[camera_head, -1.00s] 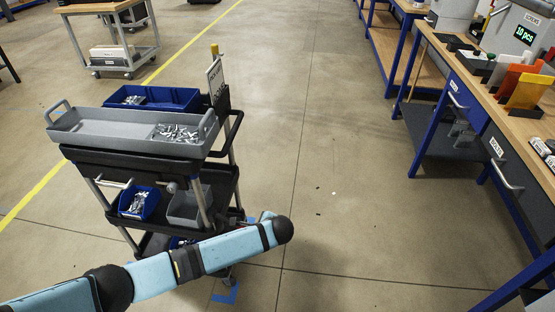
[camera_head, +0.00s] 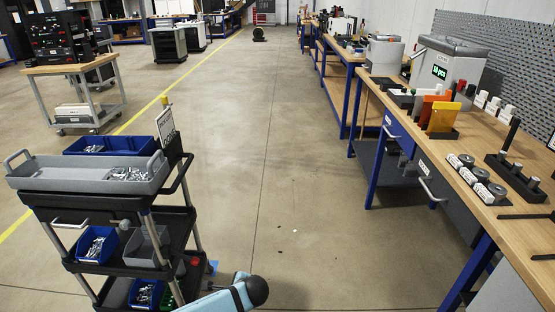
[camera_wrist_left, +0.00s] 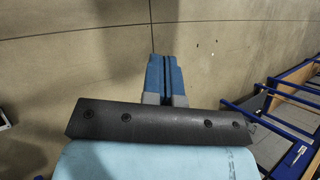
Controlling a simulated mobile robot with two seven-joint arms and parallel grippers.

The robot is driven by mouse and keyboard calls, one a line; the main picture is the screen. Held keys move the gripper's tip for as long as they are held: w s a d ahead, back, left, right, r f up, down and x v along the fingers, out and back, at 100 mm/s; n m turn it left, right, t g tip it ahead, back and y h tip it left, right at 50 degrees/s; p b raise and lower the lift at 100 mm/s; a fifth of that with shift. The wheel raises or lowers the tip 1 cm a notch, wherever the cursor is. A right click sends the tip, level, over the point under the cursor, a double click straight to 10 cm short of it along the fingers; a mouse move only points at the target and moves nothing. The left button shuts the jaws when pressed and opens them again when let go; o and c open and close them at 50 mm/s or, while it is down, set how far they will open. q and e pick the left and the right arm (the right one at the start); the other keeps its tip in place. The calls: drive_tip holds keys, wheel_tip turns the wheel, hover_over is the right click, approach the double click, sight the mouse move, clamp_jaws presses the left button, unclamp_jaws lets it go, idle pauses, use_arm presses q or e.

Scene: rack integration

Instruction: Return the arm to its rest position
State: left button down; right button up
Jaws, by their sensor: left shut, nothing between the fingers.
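My left arm (camera_head: 235,297) shows at the bottom of the head view, low beside the cart, as a light blue link with a black rounded end. Bare floor lies beyond the fingers. My right arm and right gripper are in neither view.
A black cart (camera_head: 110,209) stands at the left with a grey tray (camera_head: 60,178) and blue bins (camera_head: 95,243). A wooden workbench (camera_head: 480,142) with a blue frame runs along the right.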

use_arm(q)
drive_tip(key=a+n+g+y, duration=0.15)
drive_tip(key=a+y, duration=0.25)
drive_tip(key=a, duration=2.9)
drive_tip(key=s+d+f+n+t+h, duration=0.1)
drive_tip(key=s+d+f+n+h, duration=0.1)
drive_tip(key=s+d+f+h, duration=0.4)
drive_tip(key=s+d+f+n+h, duration=0.25)
drive_tip(key=s+d, duration=0.45)
drive_tip(key=s, duration=0.4)
drive_tip(key=s+r+n+t+h, duration=0.4)
drive_tip(key=s+r+n, duration=0.2)
drive_tip(key=s+r, duration=0.6)
drive_tip(key=w+d+r+n+t, duration=0.1)
drive_tip(key=d+n, duration=0.5)
drive_tip(key=d, duration=0.8)
wheel_tip(320, 180, up, 14)
drive_tip(key=a+m+p, duration=0.1)
drive_tip(key=p, duration=1.4)
drive_tip(key=shift+s+f+t+p, duration=0.15)
drive_tip(key=shift+s+t+p, duration=0.1)
drive_tip(key=shift+t+p, duration=0.15)
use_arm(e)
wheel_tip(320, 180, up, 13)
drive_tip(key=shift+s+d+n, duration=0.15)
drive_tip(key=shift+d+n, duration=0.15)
